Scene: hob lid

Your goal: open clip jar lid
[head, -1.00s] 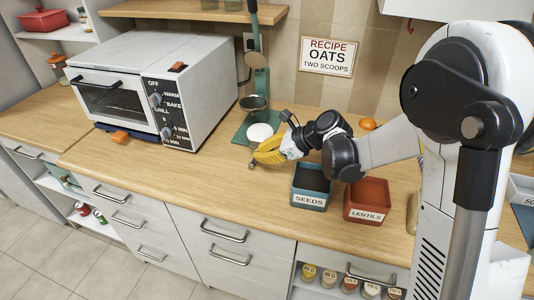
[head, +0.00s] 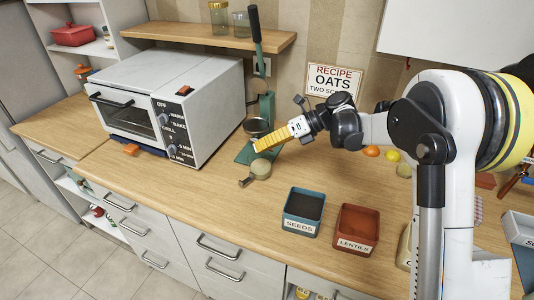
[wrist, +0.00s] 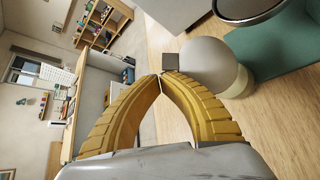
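A small pale round-topped container (head: 261,168), seemingly the clip jar, stands on the counter by the teal stand. A small block-like tab (head: 246,182) sticks out at its front left. In the wrist view its pale top (wrist: 203,62) lies just right of the fingertips, with a dark square piece (wrist: 170,62) just beyond them. My gripper (head: 258,147) has yellow fingers and hangs behind and above the jar in the head view. In the wrist view its fingertips (wrist: 160,76) meet, with nothing visible between them. Whether they touch the jar is unclear.
The teal stand (head: 267,103) with a dark bowl and raised black lever is close behind. A white toaster oven (head: 190,85) stands left. Seeds (head: 304,212) and lentils (head: 356,229) bins stand right. The counter front between oven and bins is clear.

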